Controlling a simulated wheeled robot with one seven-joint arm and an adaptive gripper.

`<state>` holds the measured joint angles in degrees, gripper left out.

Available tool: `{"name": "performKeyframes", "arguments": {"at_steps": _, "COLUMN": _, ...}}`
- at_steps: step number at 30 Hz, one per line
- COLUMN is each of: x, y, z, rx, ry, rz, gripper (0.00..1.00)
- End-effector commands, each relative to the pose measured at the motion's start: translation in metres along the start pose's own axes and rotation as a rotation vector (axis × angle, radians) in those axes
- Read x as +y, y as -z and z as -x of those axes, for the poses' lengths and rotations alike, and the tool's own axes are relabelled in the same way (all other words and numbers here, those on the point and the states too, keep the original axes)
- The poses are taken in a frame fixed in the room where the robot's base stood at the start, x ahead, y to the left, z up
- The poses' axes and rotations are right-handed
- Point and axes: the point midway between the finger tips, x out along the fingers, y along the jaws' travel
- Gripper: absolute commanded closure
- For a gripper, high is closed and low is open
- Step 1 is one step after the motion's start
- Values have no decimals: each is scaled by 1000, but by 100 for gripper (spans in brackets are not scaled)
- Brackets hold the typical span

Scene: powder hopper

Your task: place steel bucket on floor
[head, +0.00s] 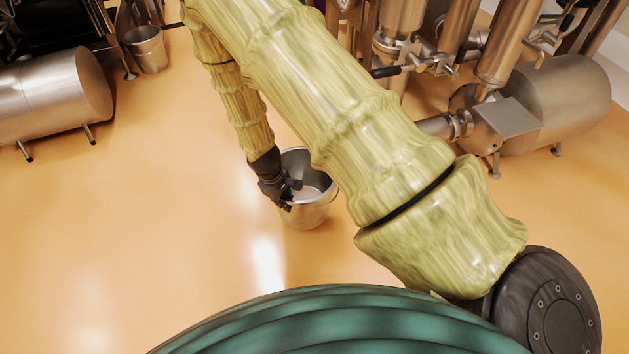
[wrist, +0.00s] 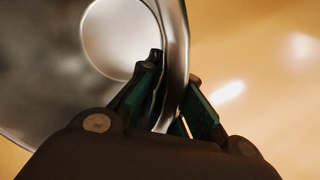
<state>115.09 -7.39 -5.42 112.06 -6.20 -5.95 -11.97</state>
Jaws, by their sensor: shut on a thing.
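The steel bucket (head: 314,209) is an open-topped, shiny metal pail in the middle of the head view. It appears upright, and part of its right side is hidden by my arm. My gripper (head: 290,191) is at the bucket's left rim, shut on its wall. In the wrist view the bucket's wall (wrist: 175,50) runs between the two fingers of my gripper (wrist: 178,95), with one finger inside and one outside. Whether the bucket's base touches the floor cannot be told.
The orange floor (head: 150,230) is clear to the left and in front of the bucket. A second steel bucket (head: 147,49) stands at the back left, beside a horizontal steel cylinder (head: 60,95). Steel pipework and a large tank (head: 565,95) stand at the back right.

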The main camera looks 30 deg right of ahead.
Motion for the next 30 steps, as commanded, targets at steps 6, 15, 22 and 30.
{"name": "performKeyframes", "arguments": {"at_steps": 6, "x": 39, "y": -3, "z": -12, "rx": 2, "ry": 0, "rz": -5, "gripper": 100}}
{"name": "performKeyframes", "arguments": {"at_steps": 15, "x": 90, "y": -8, "z": -24, "rx": 2, "ry": 0, "rz": -5, "gripper": 100}}
{"name": "performKeyframes", "arguments": {"at_steps": 22, "x": 119, "y": -11, "z": -29, "rx": 1, "ry": 0, "rz": -3, "gripper": 100}}
{"name": "performKeyframes", "arguments": {"at_steps": 30, "x": 125, "y": -11, "z": -33, "rx": 1, "ry": -1, "rz": 0, "gripper": 100}}
